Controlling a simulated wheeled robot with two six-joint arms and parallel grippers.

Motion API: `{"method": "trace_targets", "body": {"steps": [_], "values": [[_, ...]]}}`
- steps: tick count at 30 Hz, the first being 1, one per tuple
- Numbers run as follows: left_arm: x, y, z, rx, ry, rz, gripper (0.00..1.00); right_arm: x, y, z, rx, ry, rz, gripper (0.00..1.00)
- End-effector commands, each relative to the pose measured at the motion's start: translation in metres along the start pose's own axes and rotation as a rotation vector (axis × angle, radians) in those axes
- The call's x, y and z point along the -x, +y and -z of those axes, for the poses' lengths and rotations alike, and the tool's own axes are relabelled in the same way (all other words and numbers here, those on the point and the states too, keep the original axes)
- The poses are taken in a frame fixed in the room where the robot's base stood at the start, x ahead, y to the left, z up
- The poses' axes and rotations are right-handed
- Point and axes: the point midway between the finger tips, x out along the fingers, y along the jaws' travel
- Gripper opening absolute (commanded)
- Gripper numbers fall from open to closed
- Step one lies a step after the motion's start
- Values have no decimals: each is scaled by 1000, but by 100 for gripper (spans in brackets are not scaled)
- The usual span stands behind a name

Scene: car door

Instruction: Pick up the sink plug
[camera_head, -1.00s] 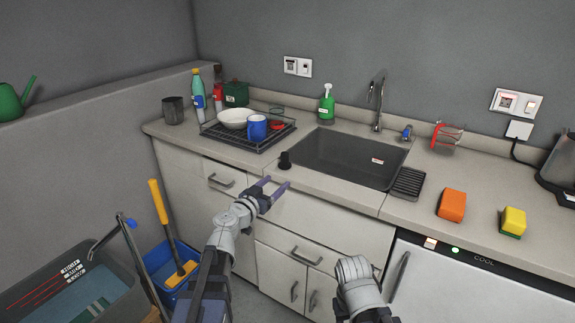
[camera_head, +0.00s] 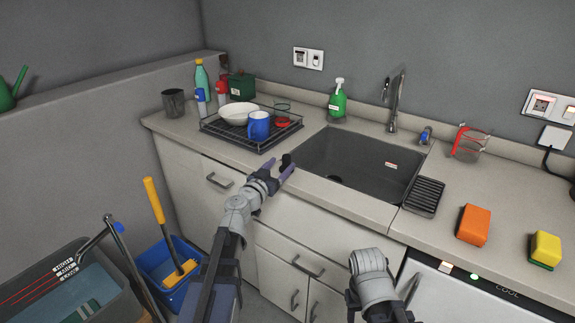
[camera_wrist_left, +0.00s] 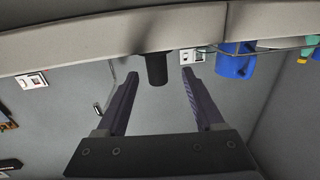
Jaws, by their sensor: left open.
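The sink plug, a small black cylinder (camera_head: 286,159), stands on the counter's front edge at the left of the sink (camera_head: 355,165). My left gripper (camera_head: 281,171) is at the counter edge, right by the plug, and partly hides it. In the left wrist view, which is upside down, the plug (camera_wrist_left: 157,67) shows between the tips of the two open fingers (camera_wrist_left: 160,75), with gaps on both sides. The fingers are not closed on it. Of my right arm only a grey wrist part shows; its gripper is out of view.
A dish rack (camera_head: 225,132) with a white bowl (camera_head: 238,114) and blue mug (camera_head: 259,125) stands behind and left of the plug. A faucet (camera_head: 396,103) rises behind the sink. Orange (camera_head: 473,225) and yellow (camera_head: 545,250) sponges lie at right.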

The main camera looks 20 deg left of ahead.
Motion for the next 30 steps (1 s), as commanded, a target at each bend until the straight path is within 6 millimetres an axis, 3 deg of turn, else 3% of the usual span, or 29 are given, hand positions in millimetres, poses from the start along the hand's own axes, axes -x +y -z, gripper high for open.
{"method": "trace_targets", "body": {"steps": [3, 11, 21, 28, 30], "values": [[-16, -1, 0, 0, 0, 0, 70, 0, 0, 0, 0, 0, 0, 50], [-24, 1, 1, 0, 0, -1, 70, 1, 0, 0, 0, 0, 0, 50], [-69, 3, 3, 0, -1, -2, 70, 3, 0, 0, 0, 0, 0, 50], [-69, 4, 3, 0, -1, -1, 70, 3, 0, 0, 0, 0, 0, 50], [-69, 4, 3, 0, -1, -1, 63, 3, 0, 0, 0, 0, 0, 50]]}}
